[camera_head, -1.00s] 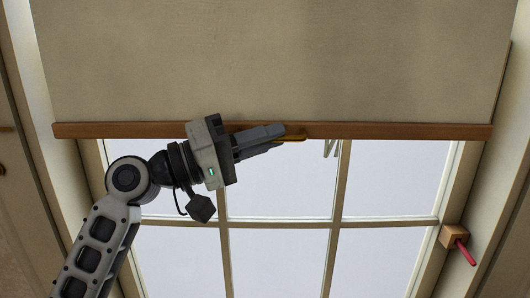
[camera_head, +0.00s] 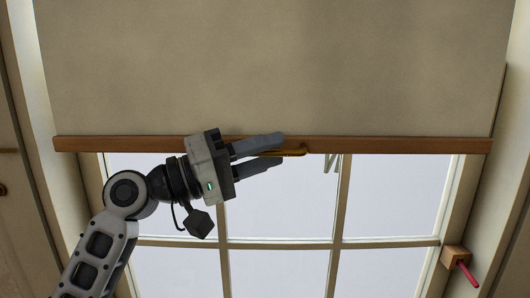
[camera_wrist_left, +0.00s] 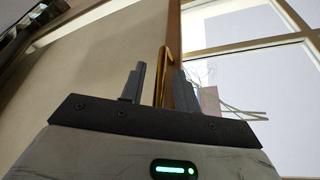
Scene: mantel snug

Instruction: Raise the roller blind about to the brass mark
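The beige roller blind (camera_head: 280,65) hangs over the upper window, with a brown wooden bar (camera_head: 400,145) along its lower edge. A brass pull (camera_head: 296,153) sits at the bar near its middle and also shows in the left wrist view (camera_wrist_left: 162,70). My left gripper (camera_head: 275,151) is at the bar with its fingers spread apart. In the left wrist view, the pull stands between the fingers (camera_wrist_left: 158,83) with gaps visible on both sides. I cannot make out the brass mark. My right gripper is in neither view.
Below the bar is the window (camera_head: 285,270) with pale glazing bars. A wooden block with a red peg (camera_head: 456,257) is on the right side of the frame. A thin grey piece (camera_head: 331,163) shows behind the glass area just under the bar.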

